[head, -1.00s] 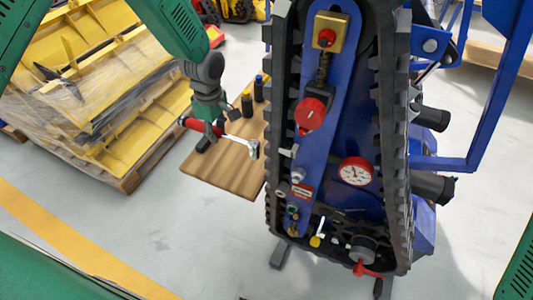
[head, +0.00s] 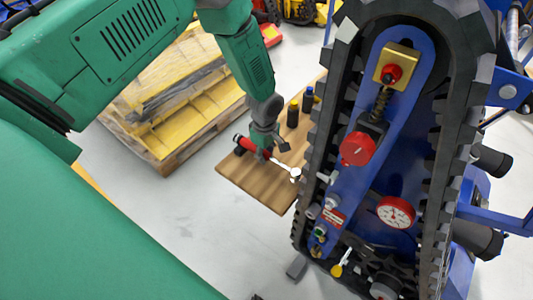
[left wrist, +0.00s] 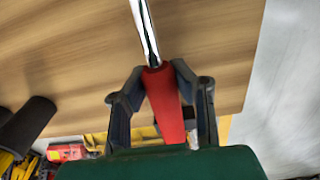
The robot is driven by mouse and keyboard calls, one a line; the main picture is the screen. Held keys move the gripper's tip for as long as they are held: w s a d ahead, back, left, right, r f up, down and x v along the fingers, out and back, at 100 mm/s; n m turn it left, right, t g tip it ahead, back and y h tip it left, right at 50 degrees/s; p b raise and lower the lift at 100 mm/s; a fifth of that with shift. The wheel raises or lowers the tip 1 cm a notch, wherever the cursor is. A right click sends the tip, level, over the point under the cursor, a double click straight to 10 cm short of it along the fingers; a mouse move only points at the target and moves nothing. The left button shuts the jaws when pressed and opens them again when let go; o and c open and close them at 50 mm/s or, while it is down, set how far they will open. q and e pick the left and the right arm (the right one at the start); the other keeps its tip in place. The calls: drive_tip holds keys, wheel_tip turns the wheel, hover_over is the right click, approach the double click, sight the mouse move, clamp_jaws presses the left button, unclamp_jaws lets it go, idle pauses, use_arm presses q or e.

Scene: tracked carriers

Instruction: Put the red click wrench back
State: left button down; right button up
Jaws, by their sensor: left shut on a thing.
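The red click wrench (head: 280,165) has a red handle and a bright metal shaft with a head at its right end. My left gripper (head: 263,150) is shut on the red handle. The wrench is over the wooden board (head: 258,188), its shaft pointing right and down in the head view toward the tracked carrier (head: 350,180). In the left wrist view, the red handle (left wrist: 164,100) sits between the two dark fingers (left wrist: 160,73), with the shaft running up over the wood. I cannot tell whether the wrench touches the board. My right gripper is not in view.
A black bottle with a yellow cap (head: 293,116) and one with a blue cap (head: 307,100) stand on the board's far side. The carrier's track edge is close to the board's right. A pallet with yellow parts (head: 190,115) lies behind left.

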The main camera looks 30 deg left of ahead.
use_arm(q)
drive_tip(key=shift+a, duration=0.3)
drive_tip(key=shift+f, duration=0.2)
drive_tip(key=c, duration=1.4)
unclamp_jaws()
drive_tip(key=shift+s, duration=0.1)
drive_tip(key=shift+d, duration=0.1)
